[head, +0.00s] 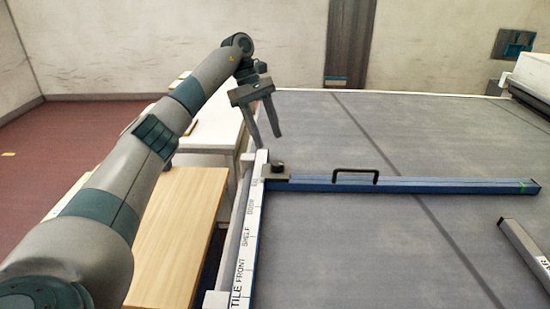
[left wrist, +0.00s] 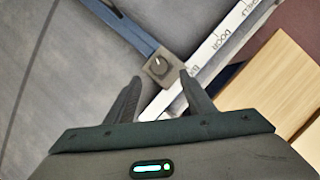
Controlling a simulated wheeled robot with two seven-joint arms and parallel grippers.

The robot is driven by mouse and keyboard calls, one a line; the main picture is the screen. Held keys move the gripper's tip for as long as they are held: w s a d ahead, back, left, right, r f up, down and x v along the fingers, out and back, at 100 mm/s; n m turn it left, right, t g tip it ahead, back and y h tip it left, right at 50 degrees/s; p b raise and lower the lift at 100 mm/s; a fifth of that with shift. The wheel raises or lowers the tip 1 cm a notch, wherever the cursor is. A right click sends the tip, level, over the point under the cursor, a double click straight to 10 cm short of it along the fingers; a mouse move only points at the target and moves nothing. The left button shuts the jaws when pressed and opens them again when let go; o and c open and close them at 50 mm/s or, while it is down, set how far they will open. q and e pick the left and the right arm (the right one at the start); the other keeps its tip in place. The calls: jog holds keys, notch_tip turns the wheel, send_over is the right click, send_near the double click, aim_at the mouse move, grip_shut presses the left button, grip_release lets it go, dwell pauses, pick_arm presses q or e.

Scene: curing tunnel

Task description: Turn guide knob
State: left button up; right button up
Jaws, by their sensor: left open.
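The guide knob (head: 277,167) is a small dark round knob on a dark square block at the left end of a blue guide bar (head: 420,185). The block sits against the white labelled rail (head: 248,240). My left gripper (head: 267,142) is open and empty, fingers pointing down, a little behind and above the knob. In the left wrist view the knob (left wrist: 158,64) shows beyond and between the fingertips of my left gripper (left wrist: 160,75), with a light pointer mark on its top. I cannot see contact with it. My right gripper is not in view.
The guide bar has a black handle (head: 356,176) and lies across the grey table (head: 340,240). Another bar (head: 530,252) lies at the right. A wooden bench (head: 180,225) stands left of the rail. A pale machine (head: 530,75) stands at the back right.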

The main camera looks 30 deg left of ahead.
aim_at(277, 163)
pick_arm(q)
jog(key=p+x, duration=0.1)
jog(key=x, duration=0.5)
jog(key=shift+d+f, duration=0.1)
jog(key=shift+f, duration=0.1)
jog(key=shift+d+f, duration=0.15)
jog(key=shift+f, duration=0.2)
jog(key=shift+d+f, duration=0.15)
jog(key=shift+f, duration=0.25)
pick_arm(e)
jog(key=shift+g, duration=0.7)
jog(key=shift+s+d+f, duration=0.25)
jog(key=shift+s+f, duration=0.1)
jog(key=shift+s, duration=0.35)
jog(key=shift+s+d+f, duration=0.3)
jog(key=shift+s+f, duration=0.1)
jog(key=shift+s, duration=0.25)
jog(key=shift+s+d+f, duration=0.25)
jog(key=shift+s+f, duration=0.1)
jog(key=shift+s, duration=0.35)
pick_arm(q)
jog(key=c, duration=1.1)
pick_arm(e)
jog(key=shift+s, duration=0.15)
